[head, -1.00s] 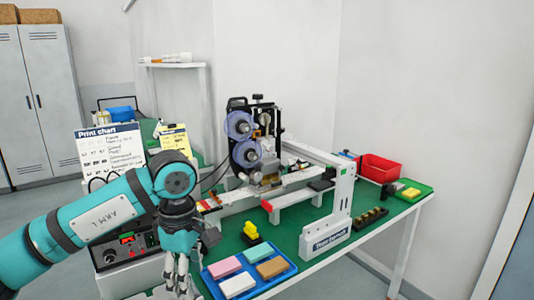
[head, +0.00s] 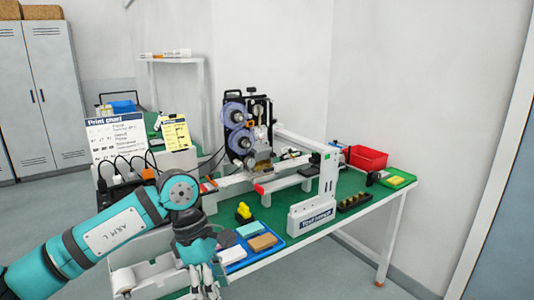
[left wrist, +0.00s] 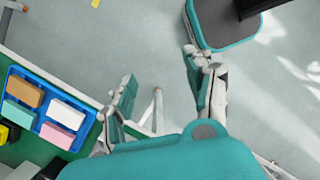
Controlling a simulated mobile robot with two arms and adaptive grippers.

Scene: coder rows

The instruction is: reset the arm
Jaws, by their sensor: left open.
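My left arm (head: 110,235) comes in from the lower left in the head view and bends down at its wrist. My left gripper (head: 207,287) points down at the bottom of that view, in front of the blue tray's left end. In the left wrist view the left gripper (left wrist: 160,72) has its two fingers spread, with nothing between them but the grey floor below. The blue tray (left wrist: 83,128) lies to the left of the fingers there, apart from them. My right gripper is in neither view.
The green bench carries a printing machine (head: 244,130), a white gantry (head: 328,178), a yellow object (head: 243,211), a "Tool bench" sign (head: 311,217) and a red bin (head: 368,158). The tray holds pink (left wrist: 58,136), white, brown and green blocks.

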